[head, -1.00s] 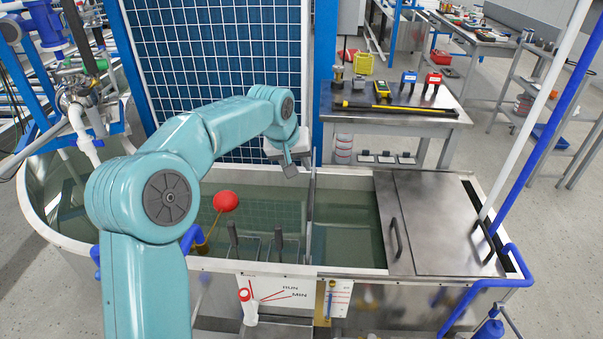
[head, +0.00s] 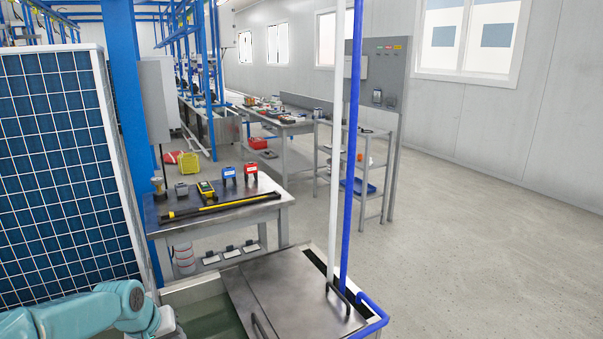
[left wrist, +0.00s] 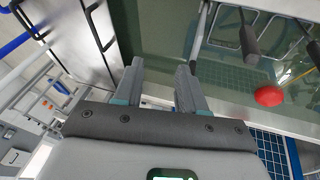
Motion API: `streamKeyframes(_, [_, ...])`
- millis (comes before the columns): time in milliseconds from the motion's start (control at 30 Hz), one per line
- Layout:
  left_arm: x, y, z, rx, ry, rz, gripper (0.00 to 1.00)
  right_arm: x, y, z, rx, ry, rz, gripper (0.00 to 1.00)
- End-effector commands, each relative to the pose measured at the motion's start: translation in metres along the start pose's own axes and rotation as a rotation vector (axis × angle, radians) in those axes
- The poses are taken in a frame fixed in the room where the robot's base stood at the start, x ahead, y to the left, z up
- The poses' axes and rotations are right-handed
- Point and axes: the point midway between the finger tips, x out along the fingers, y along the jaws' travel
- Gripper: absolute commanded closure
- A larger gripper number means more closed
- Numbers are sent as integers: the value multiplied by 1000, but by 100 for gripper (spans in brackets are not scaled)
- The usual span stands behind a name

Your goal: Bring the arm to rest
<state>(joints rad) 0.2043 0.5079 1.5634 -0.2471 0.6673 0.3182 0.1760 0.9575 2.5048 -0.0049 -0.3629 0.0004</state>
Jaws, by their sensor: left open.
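My left gripper (left wrist: 158,82) shows in the left wrist view with its two grey fingers apart and nothing between them. It is over the water tank, whose greenish water (left wrist: 160,28) lies beyond the fingers. A red ball float (left wrist: 269,96) is at the right of that view, apart from the fingers. In the head view only part of my teal left arm shows at the bottom left, and its fingers are hidden or cut off. My right gripper is in neither view.
The tank's steel lid (head: 290,292) is at the bottom centre, beside upright white (head: 335,150) and blue (head: 352,150) pipes. A solar panel (head: 62,170) stands at left. Behind is a steel bench (head: 225,214) with meters and a yellow-black bar. Floor at right is clear.

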Motion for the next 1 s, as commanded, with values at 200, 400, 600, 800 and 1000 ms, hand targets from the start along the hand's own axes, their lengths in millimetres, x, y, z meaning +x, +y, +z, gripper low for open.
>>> streamKeyframes(200, [103, 34, 154, 105, -189, 103, 60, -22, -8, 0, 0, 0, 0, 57])
streamKeyframes(400, [123, 35, 302, 152, -319, 143, 60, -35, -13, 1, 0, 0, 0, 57])
streamKeyframes(600, [108, 24, 377, 176, -378, 138, 60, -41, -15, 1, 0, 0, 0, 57])
streamKeyframes(800, [105, 22, 387, 182, -383, 136, 60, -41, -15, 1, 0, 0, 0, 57])
streamKeyframes(1000, [106, 22, 386, 182, -382, 136, 60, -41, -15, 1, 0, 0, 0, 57])
